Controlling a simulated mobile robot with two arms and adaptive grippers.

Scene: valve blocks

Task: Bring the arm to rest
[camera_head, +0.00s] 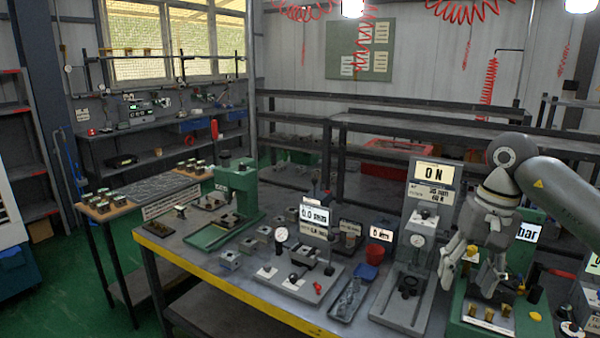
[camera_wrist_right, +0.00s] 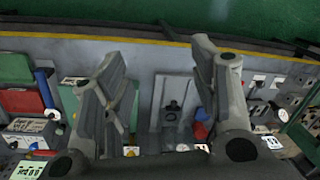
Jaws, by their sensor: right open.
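My right arm (camera_head: 560,190) comes in from the right in the head view. In the right wrist view the two fingers (camera_wrist_right: 155,62) also stand apart, with bench equipment visible beyond the gap. My left gripper is in neither view.
A green station with a "bar" display (camera_head: 528,232) stands close beside the right gripper. A green press (camera_head: 235,195), a gauge fixture (camera_head: 300,255), a dark tray (camera_head: 350,300) and a red cup (camera_head: 375,253) stand further left. Shelving (camera_head: 430,125) lies behind.

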